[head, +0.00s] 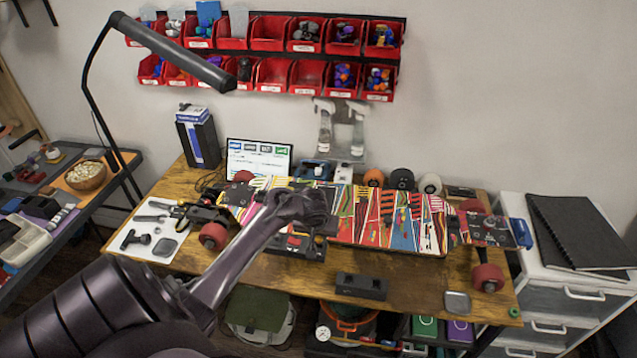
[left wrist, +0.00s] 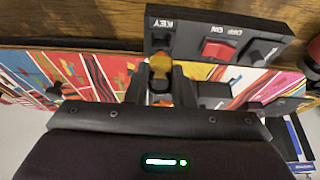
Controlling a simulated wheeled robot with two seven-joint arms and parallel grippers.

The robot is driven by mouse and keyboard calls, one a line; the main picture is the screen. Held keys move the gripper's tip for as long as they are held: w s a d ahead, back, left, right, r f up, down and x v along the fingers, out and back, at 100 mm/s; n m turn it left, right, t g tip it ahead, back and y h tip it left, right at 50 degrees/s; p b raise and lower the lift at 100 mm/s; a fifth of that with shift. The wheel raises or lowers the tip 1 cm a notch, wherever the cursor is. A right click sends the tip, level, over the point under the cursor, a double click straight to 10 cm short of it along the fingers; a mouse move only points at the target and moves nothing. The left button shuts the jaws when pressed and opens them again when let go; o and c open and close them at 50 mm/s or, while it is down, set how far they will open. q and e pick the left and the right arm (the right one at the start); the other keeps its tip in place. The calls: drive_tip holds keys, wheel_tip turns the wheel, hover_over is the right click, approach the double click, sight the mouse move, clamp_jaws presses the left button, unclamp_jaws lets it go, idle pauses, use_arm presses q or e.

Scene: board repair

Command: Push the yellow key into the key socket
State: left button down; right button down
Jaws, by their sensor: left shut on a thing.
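The yellow key (left wrist: 160,66) is between the fingers of my left gripper (left wrist: 160,88) in the left wrist view. Its far end is at or very close to the key socket (left wrist: 160,45), beside the word KEY on the black control panel (left wrist: 195,40). How deep it sits, or whether it touches, I cannot tell. An orange part shows lower between the fingers. In the head view my left gripper (head: 303,212) is over the panel (head: 290,246), and the key is hidden there. My right gripper is not in view.
The panel also has a red OFF/ON switch (left wrist: 219,50) and a black knob (left wrist: 262,52). A colourful skateboard (head: 390,220) lies across the wooden table (head: 420,292) close to the gripper. A black block (head: 361,286) and grey dish (head: 457,302) stand near the front edge.

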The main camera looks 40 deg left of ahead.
sight(318, 239)
use_arm(q)
drive_tip(key=shift+f, duration=0.7)
idle(0.3)
idle(0.9)
drive_tip(key=shift+f, duration=0.4)
idle(0.6)
drive_tip(key=shift+f+p, duration=0.1)
drive_tip(key=shift+p, duration=0.25)
idle(0.3)
drive_tip(key=shift+f, duration=0.55)
idle(0.8)
drive_tip(key=c, duration=0.9)
unclamp_jaws()
drive_tip(key=shift+r, duration=0.2)
